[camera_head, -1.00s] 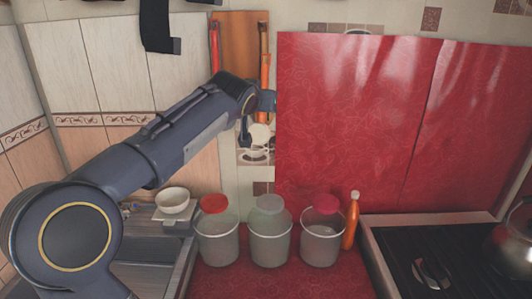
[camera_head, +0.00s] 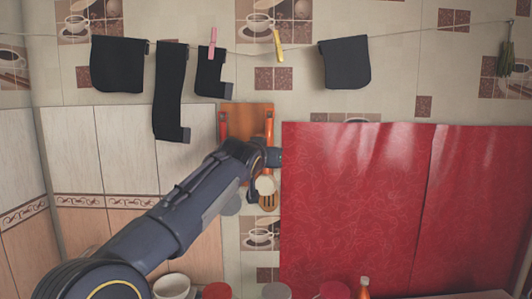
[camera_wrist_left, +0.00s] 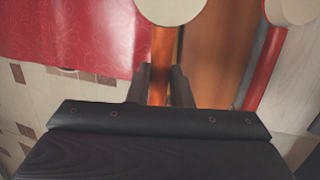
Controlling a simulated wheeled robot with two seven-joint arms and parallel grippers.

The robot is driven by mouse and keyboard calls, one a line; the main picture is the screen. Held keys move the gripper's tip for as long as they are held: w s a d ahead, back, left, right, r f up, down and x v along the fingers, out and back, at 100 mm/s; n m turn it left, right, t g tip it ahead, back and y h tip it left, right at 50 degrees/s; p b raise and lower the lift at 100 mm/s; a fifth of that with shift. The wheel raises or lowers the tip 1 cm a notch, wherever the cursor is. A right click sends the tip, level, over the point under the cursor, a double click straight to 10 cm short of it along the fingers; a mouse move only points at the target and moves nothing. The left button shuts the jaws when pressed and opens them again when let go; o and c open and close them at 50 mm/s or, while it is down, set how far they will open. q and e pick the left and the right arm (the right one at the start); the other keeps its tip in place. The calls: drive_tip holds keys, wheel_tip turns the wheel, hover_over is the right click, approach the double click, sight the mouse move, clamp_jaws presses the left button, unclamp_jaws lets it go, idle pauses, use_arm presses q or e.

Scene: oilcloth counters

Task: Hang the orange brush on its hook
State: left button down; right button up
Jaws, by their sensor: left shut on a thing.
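The orange brush (camera_head: 269,127) is upright in front of the wooden board (camera_head: 247,119) on the wall, at the board's right side. Its handle also shows in the wrist view (camera_wrist_left: 162,48), running between the two fingers. A round cream piece (camera_head: 265,186) shows at its lower end. My left gripper (camera_wrist_left: 160,84) is shut on the handle; in the head view the wrist (camera_head: 262,157) covers the handle's middle. I cannot make out the hook or tell whether the brush touches it. My right gripper is in neither view.
A red-handled utensil (camera_head: 223,125) hangs at the board's left side; it shows close to the gripper in the wrist view (camera_wrist_left: 265,72). A red oilcloth panel (camera_head: 350,210) is close on the right. Black cloths (camera_head: 345,62) hang from a line above. Jar lids (camera_head: 276,291) show below.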

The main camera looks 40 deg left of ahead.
use_arm(q)
drive_tip(key=w+a+f+p, duration=0.1)
drive_tip(key=w+a+p, duration=0.3)
drive_tip(key=shift+w+f, duration=0.15)
drive_tip(key=shift+w, duration=0.2)
idle(0.6)
idle(0.3)
drive_tip(key=c, duration=1.2)
unclamp_jaws()
drive_tip(key=shift+c, duration=0.2)
drive_tip(key=shift+f, duration=0.1)
